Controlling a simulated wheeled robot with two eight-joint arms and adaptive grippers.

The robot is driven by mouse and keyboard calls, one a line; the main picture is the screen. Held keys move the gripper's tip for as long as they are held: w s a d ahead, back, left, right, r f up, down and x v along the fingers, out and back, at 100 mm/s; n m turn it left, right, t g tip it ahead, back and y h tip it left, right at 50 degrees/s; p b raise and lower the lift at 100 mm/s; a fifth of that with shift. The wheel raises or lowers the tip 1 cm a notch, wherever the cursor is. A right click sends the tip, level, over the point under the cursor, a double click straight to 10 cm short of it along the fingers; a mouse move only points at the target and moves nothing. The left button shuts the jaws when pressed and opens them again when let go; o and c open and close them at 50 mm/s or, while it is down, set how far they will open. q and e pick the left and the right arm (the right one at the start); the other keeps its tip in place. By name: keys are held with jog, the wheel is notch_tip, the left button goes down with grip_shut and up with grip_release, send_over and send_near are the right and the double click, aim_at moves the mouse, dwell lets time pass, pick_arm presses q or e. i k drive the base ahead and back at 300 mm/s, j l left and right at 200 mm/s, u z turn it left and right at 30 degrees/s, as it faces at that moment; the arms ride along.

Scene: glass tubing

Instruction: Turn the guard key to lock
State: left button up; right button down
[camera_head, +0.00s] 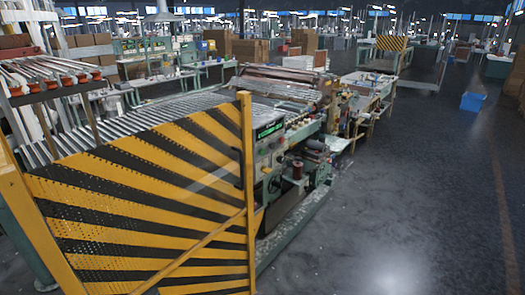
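A guard panel (150,190) with yellow and black diagonal stripes and a yellow frame stands large in the left foreground. Its upright post (248,190) is at its right side. Just right of the post is the machine's control panel (270,150), with a lit green display (268,129) and small knobs or buttons below it. I cannot make out a key; it is too small to tell or hidden. Neither of my grippers is in view.
The roller machine (190,115) runs back behind the guard. A rack with red rollers (55,80) stands at left. Open grey floor (400,200) lies to the right, with a blue bin (472,101) farther off. Cardboard boxes (250,50) stand behind.

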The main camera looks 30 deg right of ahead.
aim_at(265, 170)
jog(key=i+l+z, duration=0.1)
jog(key=l, duration=0.25)
jog(key=i+l, duration=0.15)
jog(key=l, duration=0.2)
jog(key=i+l+z, duration=0.15)
jog(key=l, duration=0.2)
jog(key=i+l, duration=0.1)
jog(key=l, duration=0.25)
jog(key=i+l+z, duration=0.15)
jog(key=l, duration=0.2)
jog(key=i, duration=0.3)
